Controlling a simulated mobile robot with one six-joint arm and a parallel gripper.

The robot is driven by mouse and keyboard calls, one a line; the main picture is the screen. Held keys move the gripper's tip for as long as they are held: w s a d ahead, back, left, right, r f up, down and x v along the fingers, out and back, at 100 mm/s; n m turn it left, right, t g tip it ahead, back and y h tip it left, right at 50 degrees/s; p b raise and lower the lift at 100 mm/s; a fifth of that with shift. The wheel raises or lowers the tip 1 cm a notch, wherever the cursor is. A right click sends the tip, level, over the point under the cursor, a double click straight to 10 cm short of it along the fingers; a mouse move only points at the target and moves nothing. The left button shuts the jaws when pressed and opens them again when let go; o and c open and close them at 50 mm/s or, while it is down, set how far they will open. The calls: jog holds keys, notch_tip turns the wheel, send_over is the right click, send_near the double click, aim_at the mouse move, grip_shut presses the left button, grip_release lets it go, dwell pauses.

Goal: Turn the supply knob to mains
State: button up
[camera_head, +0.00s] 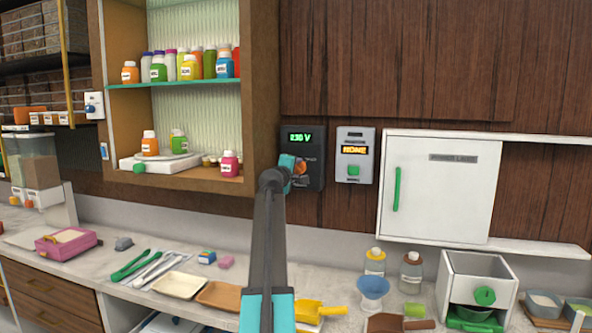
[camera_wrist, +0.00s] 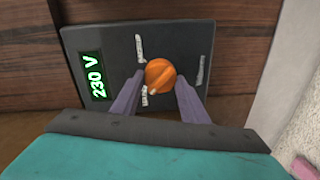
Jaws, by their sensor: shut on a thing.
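The supply knob (camera_wrist: 160,73) is round and orange, set in a dark wall panel (camera_wrist: 80,38). In the head view the knob (camera_head: 301,168) shows beside my gripper (camera_head: 288,163), on the panel (camera_head: 318,142) below a green readout (camera_head: 300,137). My gripper (camera_wrist: 158,95) has its two fingers on either side of the knob, shut on it. A pale mark on the knob points toward the picture's lower left. White labels surround it, too small to read.
A grey box (camera_head: 355,155) with an amber display and a green button hangs right of the panel. A white cabinet (camera_head: 440,185) is farther right. An open shelf of bottles (camera_head: 170,120) stands close on the left. The counter below holds trays, tongs and a yellow scoop (camera_head: 320,310).

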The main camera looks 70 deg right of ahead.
jog(key=o, duration=1.1)
jog(key=shift+c, duration=0.2)
jog(key=shift+a, duration=0.15)
jog(key=a+b, duration=0.3)
jog(key=a, duration=1)
jog(key=shift+s+a+r, duration=0.25)
jog(key=shift+s+r, duration=0.15)
jog(key=shift+s, duration=0.05)
